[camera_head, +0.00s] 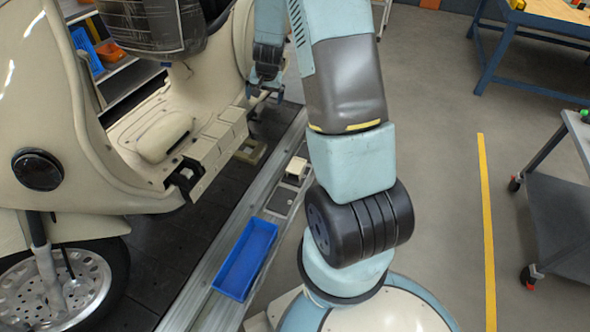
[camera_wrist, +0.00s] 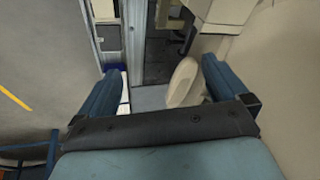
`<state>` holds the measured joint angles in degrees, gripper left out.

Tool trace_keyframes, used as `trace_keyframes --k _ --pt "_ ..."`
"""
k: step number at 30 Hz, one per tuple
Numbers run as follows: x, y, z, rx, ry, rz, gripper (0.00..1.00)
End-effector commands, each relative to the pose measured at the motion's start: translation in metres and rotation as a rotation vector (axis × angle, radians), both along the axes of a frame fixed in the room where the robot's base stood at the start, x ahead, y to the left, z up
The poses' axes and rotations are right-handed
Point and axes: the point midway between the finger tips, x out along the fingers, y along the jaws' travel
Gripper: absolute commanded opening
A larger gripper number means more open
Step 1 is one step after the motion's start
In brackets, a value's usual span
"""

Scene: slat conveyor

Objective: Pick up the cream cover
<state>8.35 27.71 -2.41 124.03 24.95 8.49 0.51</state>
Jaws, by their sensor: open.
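The cream scooter (camera_head: 95,130) stands at left. A raised, rounded cream panel (camera_head: 160,137) lies on its footboard; it may be the cover. My gripper (camera_head: 262,97) is beside the scooter's right side, over the dark slats, partly hidden by my arm. In the wrist view my gripper (camera_wrist: 158,70) is open, its fingers wide apart. A rounded cream piece (camera_wrist: 184,82) shows between them, nearer the right finger and apart from it as far as I can tell. I cannot tell whether it is the same panel.
A blue tray (camera_head: 245,258) lies along the conveyor's metal edge (camera_head: 215,243). A small cream block (camera_head: 296,168) sits farther along it. A blue-legged table (camera_head: 545,25) and a grey cart (camera_head: 570,200) stand at right. The grey floor (camera_head: 440,120) between is clear.

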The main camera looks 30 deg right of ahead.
Motion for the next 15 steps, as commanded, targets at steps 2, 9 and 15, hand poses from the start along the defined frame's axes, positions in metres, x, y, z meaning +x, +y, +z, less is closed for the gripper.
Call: trace_keyframes --k 2,9,15 --pt "0.004 -0.010 -0.034 -0.005 0.020 -0.036 1.00" --pt "0.007 -0.039 -0.127 -0.035 0.059 -0.142 1.00" --pt "-0.004 -0.063 -0.206 -0.073 0.094 -0.224 1.00"
